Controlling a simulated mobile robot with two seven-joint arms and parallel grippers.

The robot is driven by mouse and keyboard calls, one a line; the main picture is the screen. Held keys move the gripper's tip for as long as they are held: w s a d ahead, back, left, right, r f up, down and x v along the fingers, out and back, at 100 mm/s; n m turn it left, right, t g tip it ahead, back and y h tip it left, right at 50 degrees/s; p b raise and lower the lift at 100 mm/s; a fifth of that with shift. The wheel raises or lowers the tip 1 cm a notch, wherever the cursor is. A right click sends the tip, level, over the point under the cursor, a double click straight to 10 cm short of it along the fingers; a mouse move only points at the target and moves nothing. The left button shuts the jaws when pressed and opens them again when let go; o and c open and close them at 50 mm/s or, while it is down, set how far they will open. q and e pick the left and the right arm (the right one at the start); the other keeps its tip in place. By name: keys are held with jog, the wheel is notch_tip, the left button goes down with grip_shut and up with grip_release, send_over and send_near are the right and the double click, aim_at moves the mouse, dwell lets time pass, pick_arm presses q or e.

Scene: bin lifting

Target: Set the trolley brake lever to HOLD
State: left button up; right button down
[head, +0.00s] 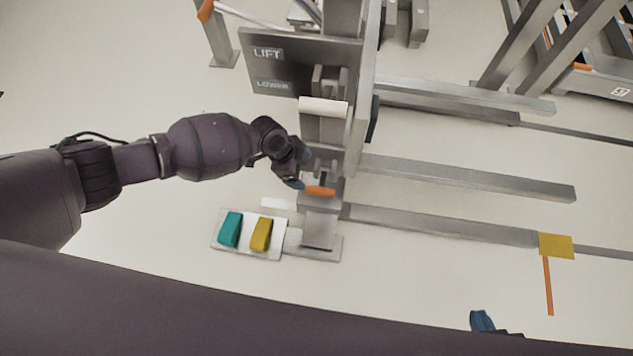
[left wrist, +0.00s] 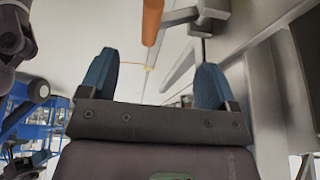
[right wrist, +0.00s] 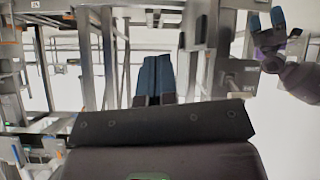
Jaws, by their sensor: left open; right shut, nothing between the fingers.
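An orange handle (head: 320,191), which looks like the brake lever's grip, is at the trolley's (head: 446,225) near-left end in the head view. It also shows in the left wrist view (left wrist: 152,20), above and between the fingertips. My left gripper (head: 301,168) is open beside the handle, its blue fingers apart and not closed on it; I cannot tell whether they touch. My right gripper (head: 482,321) is at the lower right of the head view, away from the lever. The right wrist view shows its fingers (right wrist: 153,75) together and empty. No HOLD marking is readable.
A grey panel marked LIFT and LOWER (head: 300,65) stands behind the handle, beside a white roller (head: 323,106). A teal pedal (head: 230,229) and a yellow pedal (head: 261,234) sit on a floor plate in front. Metal rails extend right. Floor at the lower right is mostly clear.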

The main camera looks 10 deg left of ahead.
aim_at(323, 179)
pick_arm(q)
jog(key=b+x, duration=0.3)
jog(key=x, duration=0.6)
jog(key=shift+s+f, duration=0.1)
jog(key=shift+f, duration=0.2)
jog(key=shift+d+f+b, duration=0.3)
jog(key=shift+f, duration=0.2)
jog(key=c, duration=1.3)
